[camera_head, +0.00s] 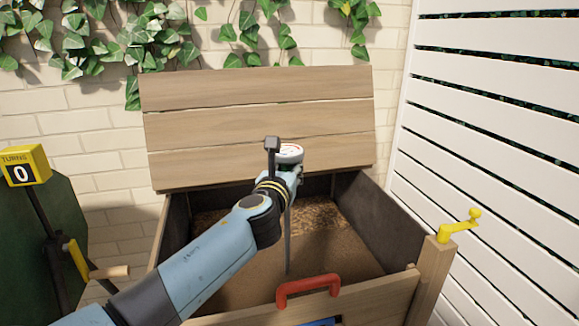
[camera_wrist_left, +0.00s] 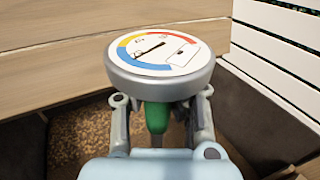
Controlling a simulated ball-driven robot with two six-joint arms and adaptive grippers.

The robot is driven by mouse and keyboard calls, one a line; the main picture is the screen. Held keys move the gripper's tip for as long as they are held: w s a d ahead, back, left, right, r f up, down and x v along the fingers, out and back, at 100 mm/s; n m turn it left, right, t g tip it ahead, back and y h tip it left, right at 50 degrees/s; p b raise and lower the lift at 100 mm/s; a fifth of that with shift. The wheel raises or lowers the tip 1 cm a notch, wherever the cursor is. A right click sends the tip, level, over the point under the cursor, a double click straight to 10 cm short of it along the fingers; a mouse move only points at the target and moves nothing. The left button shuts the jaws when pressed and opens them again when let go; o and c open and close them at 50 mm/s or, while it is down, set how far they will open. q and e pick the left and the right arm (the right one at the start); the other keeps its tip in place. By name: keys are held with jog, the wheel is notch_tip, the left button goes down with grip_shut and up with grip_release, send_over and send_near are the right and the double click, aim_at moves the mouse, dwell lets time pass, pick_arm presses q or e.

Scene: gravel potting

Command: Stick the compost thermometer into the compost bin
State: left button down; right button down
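The compost thermometer has a round white dial (camera_head: 290,152) and a thin grey probe (camera_head: 288,240) hanging down, nearly upright. My left gripper (camera_head: 292,178) holds it just below the dial, over the open compost bin (camera_head: 395,298). In the left wrist view the dial (camera_wrist_left: 160,52) faces up with blue, yellow and red bands. A green grip (camera_wrist_left: 157,117) sits between the gripper's fingers (camera_wrist_left: 160,105), whose tips are partly hidden under the dial. Brown compost (camera_head: 330,240) fills the bin's inside. I cannot tell whether the probe tip touches it. My right gripper is not in view.
The bin's wooden lid (camera_head: 260,120) stands open against the brick wall. A red handle (camera_head: 308,288) is on the front wall and a yellow latch (camera_head: 460,224) on the right corner. A green tumbler (camera_head: 30,240) with a yellow counter (camera_head: 24,166) stands left; a white slatted fence (camera_head: 490,130) stands right.

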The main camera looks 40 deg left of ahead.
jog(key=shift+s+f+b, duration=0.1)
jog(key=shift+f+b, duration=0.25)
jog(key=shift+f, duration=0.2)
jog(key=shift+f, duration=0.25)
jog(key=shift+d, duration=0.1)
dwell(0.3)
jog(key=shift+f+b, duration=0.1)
jog(key=shift+b, duration=0.25)
